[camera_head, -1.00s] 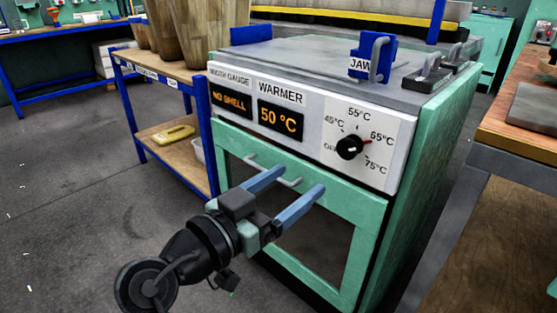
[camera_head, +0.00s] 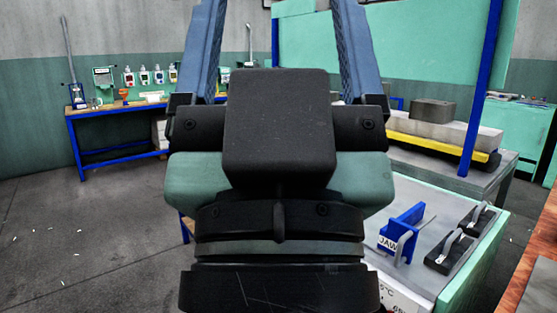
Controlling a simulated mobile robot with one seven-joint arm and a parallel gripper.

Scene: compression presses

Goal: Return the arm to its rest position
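My gripper (camera_head: 278,40) fills the middle of the head view, raised close to the camera. Its two blue fingers point up and stand wide apart, with nothing between them; their tips run to or past the top edge. The gripper's dark body hides much of the green warmer cabinet (camera_head: 478,262), whose top and front corner show at the lower right. The cabinet's dial and displays are mostly hidden or out of view.
A blue JAW piece (camera_head: 401,232) and dark handled blocks (camera_head: 450,250) sit on the cabinet top. A wooden bench edge (camera_head: 535,262) is at the right. A blue-framed workbench (camera_head: 117,109) stands at the back left.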

